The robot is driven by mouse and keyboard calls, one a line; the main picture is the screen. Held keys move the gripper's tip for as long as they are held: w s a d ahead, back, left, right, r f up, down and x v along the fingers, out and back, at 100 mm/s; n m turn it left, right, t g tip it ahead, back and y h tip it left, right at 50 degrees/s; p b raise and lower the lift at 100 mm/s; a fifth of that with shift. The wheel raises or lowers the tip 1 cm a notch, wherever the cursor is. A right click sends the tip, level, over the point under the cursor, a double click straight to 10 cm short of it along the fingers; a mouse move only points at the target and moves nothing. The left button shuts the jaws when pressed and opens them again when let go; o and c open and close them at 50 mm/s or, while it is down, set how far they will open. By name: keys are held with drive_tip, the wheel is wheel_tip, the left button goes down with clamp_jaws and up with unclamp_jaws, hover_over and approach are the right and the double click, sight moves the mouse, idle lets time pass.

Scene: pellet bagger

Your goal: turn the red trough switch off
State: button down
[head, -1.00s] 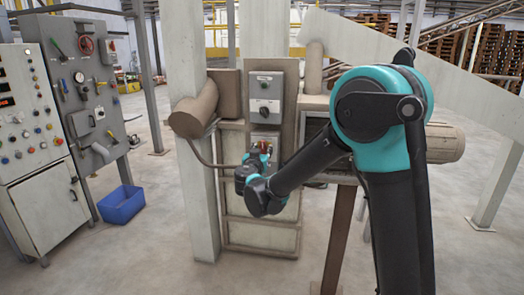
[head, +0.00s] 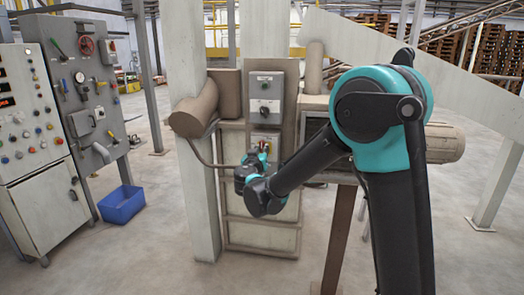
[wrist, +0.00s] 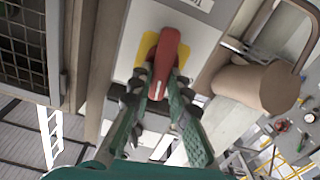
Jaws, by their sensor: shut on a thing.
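The red trough switch (wrist: 168,50) is a red rotary handle on a yellow plate (wrist: 146,45), on a pale box face. In the wrist view the handle runs nearly top to bottom with a slight tilt. My gripper (wrist: 160,84) has one finger on each side of the handle's near end and is shut on it. In the head view my gripper (head: 256,158) is at the lower box on the brown panel, and it mostly hides the handle there. A bit of the yellow plate (head: 264,137) shows above it.
A grey box with a black knob (head: 265,108) sits just above. A brown cylinder (head: 193,118) and a bent pipe are left of the switch; the cylinder also shows in the wrist view (wrist: 262,84). A pale post (head: 202,215) stands close on the left. A blue bin (head: 121,207) is on the floor.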

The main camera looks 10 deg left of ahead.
drive_tip(key=n, duration=0.4)
drive_tip(key=shift+w+a, duration=0.1)
drive_tip(key=shift+a, duration=0.15)
drive_tip(key=shift+a+f+n, duration=0.1)
drive_tip(key=shift+f+n, duration=0.1)
drive_tip(key=shift+n, duration=1.8)
drive_tip(key=shift+a+f+n, duration=0.1)
drive_tip(key=shift+f+n, duration=0.05)
drive_tip(key=shift+n, duration=1.85)
drive_tip(key=shift+a+f+n, duration=0.1)
drive_tip(key=shift+f+n, duration=0.1)
drive_tip(key=shift+n, duration=1.8)
drive_tip(key=c, duration=1.4)
unclamp_jaws()
drive_tip(key=shift+c, duration=0.2)
